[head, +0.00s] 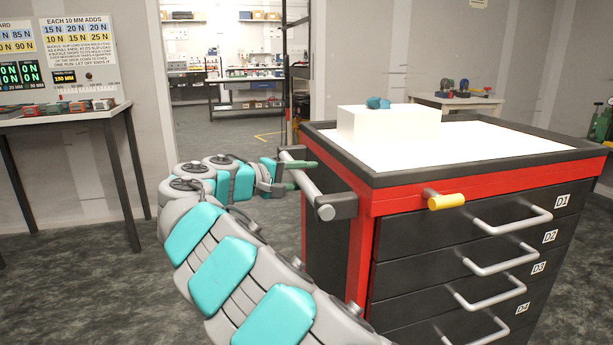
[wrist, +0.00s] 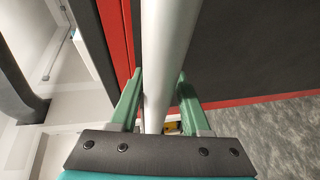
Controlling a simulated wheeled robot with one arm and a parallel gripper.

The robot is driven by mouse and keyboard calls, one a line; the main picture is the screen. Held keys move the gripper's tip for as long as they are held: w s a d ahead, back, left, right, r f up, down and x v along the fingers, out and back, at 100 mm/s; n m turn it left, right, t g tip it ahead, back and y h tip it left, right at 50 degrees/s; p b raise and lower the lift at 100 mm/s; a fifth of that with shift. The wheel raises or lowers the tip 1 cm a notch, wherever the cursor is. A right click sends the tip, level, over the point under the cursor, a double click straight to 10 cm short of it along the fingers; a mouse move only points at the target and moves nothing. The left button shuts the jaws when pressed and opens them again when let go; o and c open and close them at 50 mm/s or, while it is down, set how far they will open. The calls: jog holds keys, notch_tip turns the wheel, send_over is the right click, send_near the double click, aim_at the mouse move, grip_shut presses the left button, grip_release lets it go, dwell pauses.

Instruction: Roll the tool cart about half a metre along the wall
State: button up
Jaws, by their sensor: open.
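The tool cart (head: 415,245) is black and red with a pale top, and stands at the right in the head view. Labelled drawers with grey handles face the front right. A grey push bar (head: 313,193) is mounted on its left side. My gripper (head: 302,175) is at this bar. In the wrist view the bar (wrist: 155,45) runs between the two green fingers of my gripper (wrist: 160,85). The fingers are open on either side of it, with a visible gap at least on the right. The cart's wheels are out of view.
A white block (head: 390,124) with a small teal object (head: 378,102) sits on the cart top. A yellow knob (head: 446,201) sticks out at the front. A bench (head: 62,116) stands at the left. A doorway opens behind; dark floor (head: 90,285) lies clear at the left.

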jog(key=v, duration=0.7)
jog(key=shift+s+a, duration=0.15)
jog(key=shift+a, duration=0.05)
